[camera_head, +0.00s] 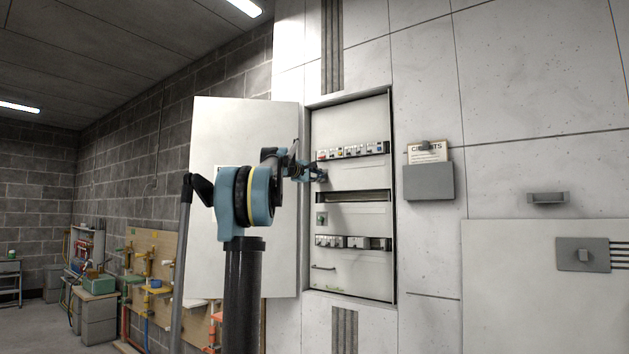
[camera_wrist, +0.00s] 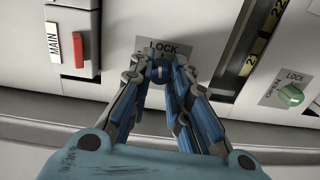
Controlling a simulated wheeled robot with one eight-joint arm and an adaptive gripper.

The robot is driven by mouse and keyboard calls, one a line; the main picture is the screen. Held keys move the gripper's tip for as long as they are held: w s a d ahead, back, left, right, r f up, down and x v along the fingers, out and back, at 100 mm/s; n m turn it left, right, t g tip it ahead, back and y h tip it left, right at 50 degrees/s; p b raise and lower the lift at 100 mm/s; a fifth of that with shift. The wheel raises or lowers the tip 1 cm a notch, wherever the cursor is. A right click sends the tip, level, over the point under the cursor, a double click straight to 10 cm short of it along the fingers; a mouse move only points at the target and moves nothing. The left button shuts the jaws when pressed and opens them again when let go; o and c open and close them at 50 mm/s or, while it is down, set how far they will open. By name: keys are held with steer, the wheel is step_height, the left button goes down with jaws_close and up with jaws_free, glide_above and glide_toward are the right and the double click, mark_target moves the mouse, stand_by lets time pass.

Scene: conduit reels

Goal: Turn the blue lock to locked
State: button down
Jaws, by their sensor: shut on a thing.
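The blue lock (camera_wrist: 160,73) is a small round knob on a light plate (camera_wrist: 188,47) marked LOCK, in the wrist view at upper middle. My gripper (camera_wrist: 160,78) is shut on it, with a blue-and-grey fingertip on each side. The fingers cover the lower part of the plate, so any other marking there is hidden. A pale mark shows on the knob, but I cannot tell its setting for sure. In the head view my gripper (camera_head: 321,175) reaches the left side of the open panel (camera_head: 352,276); the blue lock cannot be made out there.
In the wrist view a red MAIN switch (camera_wrist: 81,48) is at left and a green lock (camera_wrist: 291,95) with LOCK and OPEN labels at right. In the head view the cabinet door (camera_head: 240,130) stands open at left; a grey holder (camera_head: 428,182) is right of the panel.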

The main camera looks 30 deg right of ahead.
steer(key=shift+s+f+m, duration=0.1)
steer(key=shift+m, duration=1)
steer(key=shift+d, duration=0.1)
steer(key=c, duration=1.5)
jaws_free()
steer(key=shift+d+f, duration=0.1)
steer(key=shift+o, duration=0.2)
steer(key=v, duration=1.2)
